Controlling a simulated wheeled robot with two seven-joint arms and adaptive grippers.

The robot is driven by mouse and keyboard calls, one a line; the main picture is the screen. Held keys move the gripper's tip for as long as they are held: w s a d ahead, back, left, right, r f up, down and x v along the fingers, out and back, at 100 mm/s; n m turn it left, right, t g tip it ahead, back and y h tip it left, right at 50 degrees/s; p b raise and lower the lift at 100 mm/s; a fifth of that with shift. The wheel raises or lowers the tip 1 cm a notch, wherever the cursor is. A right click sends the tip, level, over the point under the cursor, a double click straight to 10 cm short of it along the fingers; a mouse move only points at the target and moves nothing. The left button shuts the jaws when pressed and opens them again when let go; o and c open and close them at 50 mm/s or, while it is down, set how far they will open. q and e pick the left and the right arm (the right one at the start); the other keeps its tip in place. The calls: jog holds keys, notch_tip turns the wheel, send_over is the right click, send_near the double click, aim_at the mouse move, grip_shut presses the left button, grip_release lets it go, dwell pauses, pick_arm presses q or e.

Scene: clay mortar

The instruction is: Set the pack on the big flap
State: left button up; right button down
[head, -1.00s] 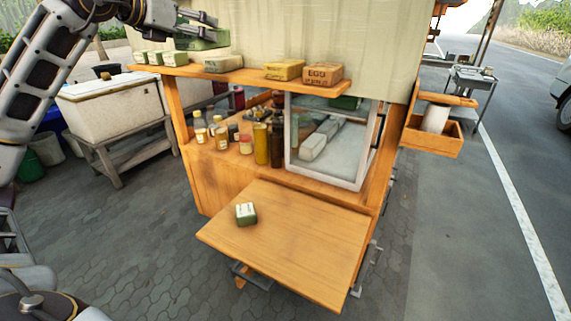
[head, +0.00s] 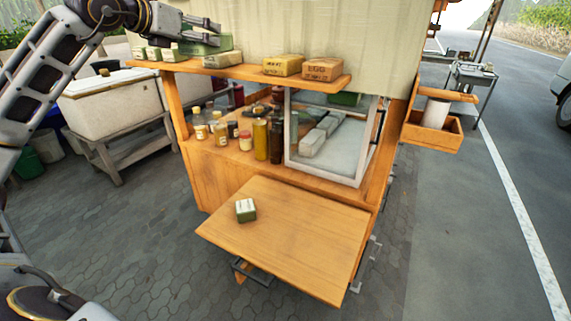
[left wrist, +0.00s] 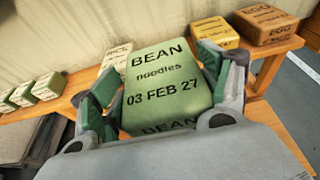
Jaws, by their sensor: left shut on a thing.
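My left gripper (head: 212,32) is shut on a green pack (head: 205,46) at the upper shelf of the stall. In the left wrist view the green pack (left wrist: 165,75) sits between both fingers, its top reading "BEAN noodles 03 FEB 27". Whether its underside touches the shelf cannot be told. The big flap (head: 300,240) is the wide wooden board folded out level at the stall's front, low and to the right of the gripper. One small green pack with a pale top (head: 246,210) stands on its left part. My right gripper is out of view.
The shelf (head: 245,77) bears small green packs (head: 153,53), a pale pack (head: 222,60), a yellow pack (head: 283,65) and a brown EGG pack (head: 322,69). Bottles (head: 261,140) and a glass case (head: 325,140) stand below it. Most of the flap is bare.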

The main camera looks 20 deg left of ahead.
pick_arm(q)
jog(key=shift+f, duration=0.25)
jog(key=shift+w+f, duration=0.2)
jog(key=shift+f, duration=0.15)
jog(key=shift+w+d+f, duration=0.1)
jog(key=shift+w+f, duration=0.05)
jog(key=shift+f, duration=0.25)
